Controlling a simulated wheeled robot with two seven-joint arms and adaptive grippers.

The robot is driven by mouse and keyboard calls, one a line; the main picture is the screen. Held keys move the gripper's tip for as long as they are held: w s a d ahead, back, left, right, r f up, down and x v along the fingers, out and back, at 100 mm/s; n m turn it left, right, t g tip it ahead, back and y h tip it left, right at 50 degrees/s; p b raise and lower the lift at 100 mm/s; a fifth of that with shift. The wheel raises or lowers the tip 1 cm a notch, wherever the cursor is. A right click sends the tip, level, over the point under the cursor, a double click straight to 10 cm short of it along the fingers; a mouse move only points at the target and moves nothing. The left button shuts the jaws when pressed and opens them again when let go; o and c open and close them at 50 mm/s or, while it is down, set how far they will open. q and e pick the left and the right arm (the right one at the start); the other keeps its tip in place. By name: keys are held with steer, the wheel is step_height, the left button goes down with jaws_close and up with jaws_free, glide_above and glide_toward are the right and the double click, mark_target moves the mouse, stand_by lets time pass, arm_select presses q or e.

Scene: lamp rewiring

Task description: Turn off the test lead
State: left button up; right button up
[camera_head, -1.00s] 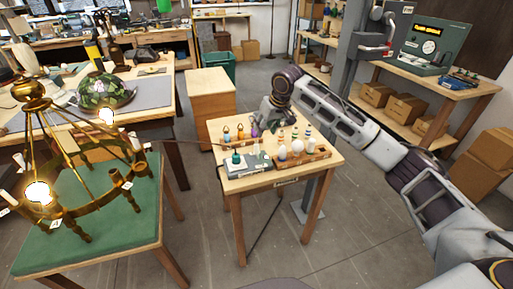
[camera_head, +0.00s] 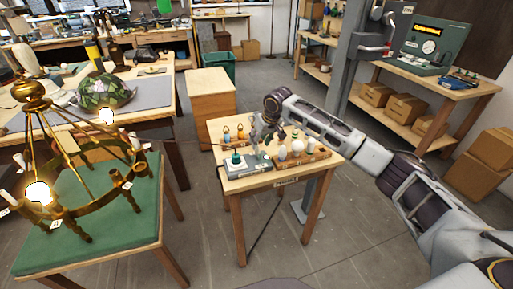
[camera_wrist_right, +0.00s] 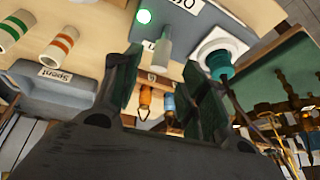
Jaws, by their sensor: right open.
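The test lead's grey box (camera_head: 247,166) sits on the front left of the small wooden table. The right wrist view shows the box (camera_wrist_right: 205,18) close up, with a lit green light (camera_wrist_right: 144,16), a pale toggle lever (camera_wrist_right: 164,46) and a teal plug (camera_wrist_right: 219,62) in a white round socket. A dark lead runs left toward the brass chandelier (camera_head: 85,205), which has two glowing bulbs. My right gripper (camera_wrist_right: 165,88) is open, its fingers on either side of the lever's line, apart from it as far as I can tell. My left gripper is out of view.
A wooden tray (camera_head: 303,163) with bulbs and striped cylinders stands right of the box. Several small coloured pieces (camera_head: 233,134) stand behind it. The chandelier rests on a green-topped table (camera_head: 90,250) at left. Floor between the tables is clear.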

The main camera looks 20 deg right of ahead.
mark_target(257, 151)
steer(key=shift+x, duration=2.85)
steer(key=shift+c, duration=0.2)
jaws_close()
